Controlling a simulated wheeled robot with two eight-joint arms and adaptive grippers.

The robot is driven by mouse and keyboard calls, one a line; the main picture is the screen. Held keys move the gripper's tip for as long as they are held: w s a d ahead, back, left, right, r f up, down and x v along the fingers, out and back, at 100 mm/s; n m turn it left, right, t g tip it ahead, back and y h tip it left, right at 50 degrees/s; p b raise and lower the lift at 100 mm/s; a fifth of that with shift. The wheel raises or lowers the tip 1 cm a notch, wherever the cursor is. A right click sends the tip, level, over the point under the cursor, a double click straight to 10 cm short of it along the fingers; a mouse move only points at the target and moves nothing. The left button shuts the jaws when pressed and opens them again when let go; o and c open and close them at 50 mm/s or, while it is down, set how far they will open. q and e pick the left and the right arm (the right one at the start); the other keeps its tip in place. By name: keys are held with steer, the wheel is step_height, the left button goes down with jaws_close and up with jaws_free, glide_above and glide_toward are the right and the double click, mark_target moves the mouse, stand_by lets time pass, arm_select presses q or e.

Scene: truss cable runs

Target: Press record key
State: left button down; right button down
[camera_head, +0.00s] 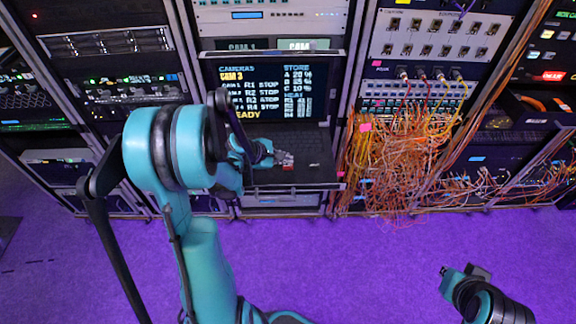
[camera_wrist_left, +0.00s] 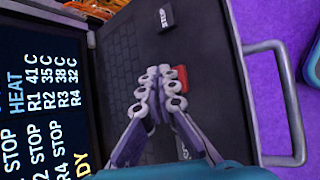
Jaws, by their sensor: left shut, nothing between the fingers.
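A small red key (camera_wrist_left: 183,76) sits on the dark pull-out keyboard deck (camera_wrist_left: 207,30) below a monitor. My left gripper (camera_wrist_left: 164,84) is shut and empty over the deck, its fingertips together just beside the red key and partly in front of it in the left wrist view. In the head view, the left gripper (camera_head: 284,159) reaches in over the keyboard deck (camera_head: 315,176), and the red key (camera_head: 288,168) shows as a small spot at its tips. I cannot tell whether the fingertips touch the key.
The monitor (camera_head: 265,90) with camera and heat readouts stands behind the deck. A dark labelled block (camera_wrist_left: 166,15) is on the deck. A metal handle (camera_wrist_left: 283,105) runs along its front edge. Orange cables (camera_head: 390,160) hang to the right. The purple floor in front is clear.

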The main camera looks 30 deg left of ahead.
mark_target(286, 167)
stand_by(0.4)
arm_select(q)
steer(key=shift+f+b, duration=0.45)
steer(key=shift+b, duration=0.1)
steer(key=shift+f+b, duration=0.4)
steer(key=shift+b, duration=0.05)
stand_by(0.4)
stand_by(0.4)
steer(key=shift+r+p, duration=0.6)
steer(key=shift+r, duration=0.25)
steer(key=shift+r+p, duration=1.85)
steer(key=shift+r, duration=0.75)
steer(key=shift+f, duration=0.1)
